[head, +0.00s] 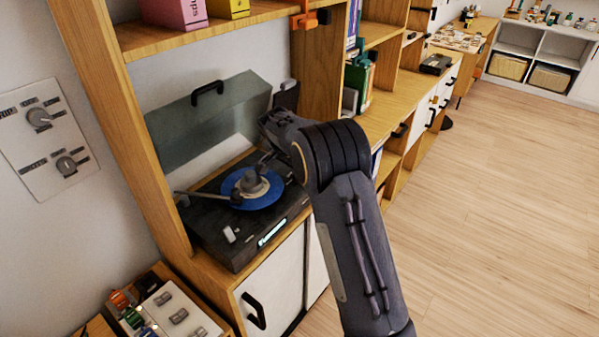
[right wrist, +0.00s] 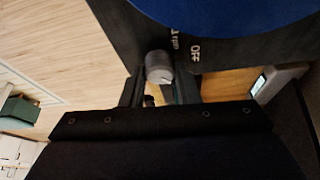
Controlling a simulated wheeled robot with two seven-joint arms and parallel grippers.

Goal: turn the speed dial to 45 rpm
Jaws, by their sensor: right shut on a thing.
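The speed dial (right wrist: 158,66) is a small grey knob on the dark deck of the record player (head: 230,252). In the right wrist view it sits between the fingers of my right gripper (right wrist: 160,86), which is shut on it. The printed word OFF is beside the dial to the right, and another label, partly readable as "rpm", is above it. I cannot tell clearly which mark the dial points to. In the head view my right arm reaches over the player's far right part, and the dial is hidden there. My left gripper is not in view.
A blue record (head: 262,200) lies on the platter, with the tonearm (head: 210,196) at its left. The tinted lid (head: 205,120) stands open behind. Wooden shelf posts (head: 125,130) flank the player. A wall panel (head: 45,138) with two knobs is at left. The floor at right is clear.

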